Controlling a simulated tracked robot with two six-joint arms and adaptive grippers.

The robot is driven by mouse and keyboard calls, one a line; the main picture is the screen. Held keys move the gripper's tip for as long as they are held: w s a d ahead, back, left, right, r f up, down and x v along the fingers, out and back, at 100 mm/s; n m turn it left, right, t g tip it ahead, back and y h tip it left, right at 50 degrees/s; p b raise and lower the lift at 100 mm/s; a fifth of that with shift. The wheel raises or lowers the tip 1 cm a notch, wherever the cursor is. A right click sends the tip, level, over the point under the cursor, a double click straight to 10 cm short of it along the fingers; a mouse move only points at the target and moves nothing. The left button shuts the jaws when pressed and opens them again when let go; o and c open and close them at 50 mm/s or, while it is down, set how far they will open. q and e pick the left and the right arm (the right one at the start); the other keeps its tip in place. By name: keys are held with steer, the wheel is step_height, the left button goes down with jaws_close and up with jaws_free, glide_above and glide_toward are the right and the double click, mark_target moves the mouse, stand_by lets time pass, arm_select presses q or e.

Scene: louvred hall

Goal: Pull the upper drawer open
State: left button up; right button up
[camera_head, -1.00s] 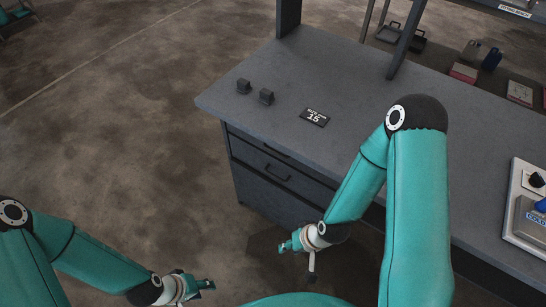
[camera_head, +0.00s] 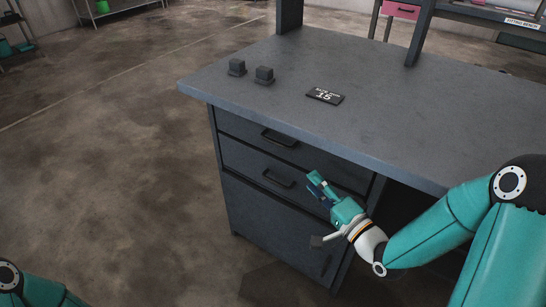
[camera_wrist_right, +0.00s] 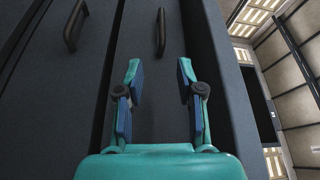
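The upper drawer (camera_head: 320,154) is the top dark front of the grey desk unit and looks closed. Its black bar handle (camera_head: 279,138) is left of my right gripper (camera_head: 318,184) in the head view. My right gripper is open and empty, in front of the drawer fronts and apart from the handles. In the right wrist view, the upper handle (camera_wrist_right: 161,32) lies ahead, in line with the gap between the open fingers (camera_wrist_right: 158,72). The lower drawer's handle (camera_wrist_right: 75,25) is farther left. My left gripper is out of view; only part of its arm shows.
The desktop (camera_head: 400,130) overhangs the drawers. The lower drawer (camera_head: 320,195) and a cupboard door (camera_head: 270,225) lie below. The floor to the left is clear.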

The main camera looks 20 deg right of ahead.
mark_target(277, 144)
steer(key=p+x, duration=0.1)
steer(key=x, duration=1.5)
steer(key=shift+w+r, duration=0.15)
steer(key=shift+w, duration=0.2)
steer(key=c, duration=0.7)
jaws_close()
